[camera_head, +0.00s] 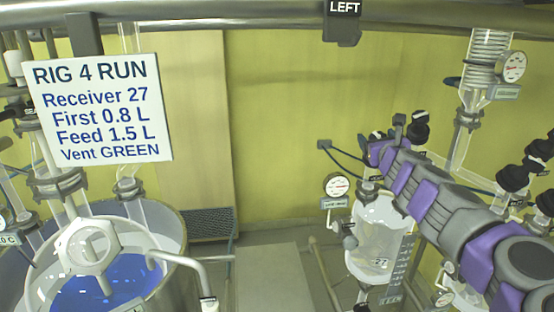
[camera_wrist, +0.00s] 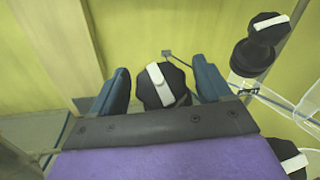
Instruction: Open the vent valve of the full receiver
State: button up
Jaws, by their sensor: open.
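A glass receiver (camera_head: 378,228) marked 27 stands right of centre in the head view, under my arm; I cannot tell its fill level. My gripper (camera_wrist: 160,78) is open. A black valve knob (camera_wrist: 168,88) with a white bar on top sits between its two fingers, with gaps visible on both sides. A second black knob (camera_wrist: 262,35) with a white bar is at the upper right of the wrist view, outside the fingers. In the head view my gripper (camera_head: 376,148) is above the receiver, and a black knob (camera_head: 418,132) shows just behind my arm.
A sign (camera_head: 100,108) reads Receiver 27 and Vent GREEN. A steel vessel (camera_head: 190,290) with blue liquid is at the left. A pressure gauge (camera_head: 337,186) is beside the receiver. More black knobs (camera_head: 513,178) and glassware crowd the right. A rail (camera_head: 270,14) crosses the top.

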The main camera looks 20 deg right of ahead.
jog(key=m+g+h+b, duration=0.1)
jog(key=m+h+b, duration=0.1)
jog(key=m, duration=0.1)
jog(key=m+g+h+b, duration=0.1)
jog(key=m+h+b, duration=0.1)
jog(key=shift+f+m+h, duration=0.2)
jog(key=shift+m+h, duration=0.2)
jog(key=m+g+h, duration=0.2)
jog(key=m, duration=0.1)
jog(key=shift+r+g+h, duration=0.25)
jog(key=shift+g+h, duration=0.05)
jog(key=shift+h, duration=0.1)
jog(key=m+g+h+p, duration=0.1)
jog(key=m+g, duration=0.1)
jog(key=shift+r+m, duration=0.1)
jog(key=shift+m, duration=0.2)
jog(key=shift+s+a+h+p, duration=0.15)
jog(key=shift+h+p, duration=0.15)
jog(key=p+v, duration=0.1)
jog(key=v, duration=1.6)
jog(key=w+a+r+n+t+y+p, duration=0.3)
jog(key=w+a+r+n+t+y, duration=0.1)
jog(key=a+r+n+t, duration=0.4)
jog(key=w+a+f+n+y+p, duration=0.1)
jog(key=a+f+n+y+p, duration=0.1)
jog(key=a+f+n+y, duration=0.2)
jog(key=shift+w+a+n+y, duration=0.25)
jog(key=shift+a+n+y, duration=1.45)
jog(key=shift+n, duration=1.2)
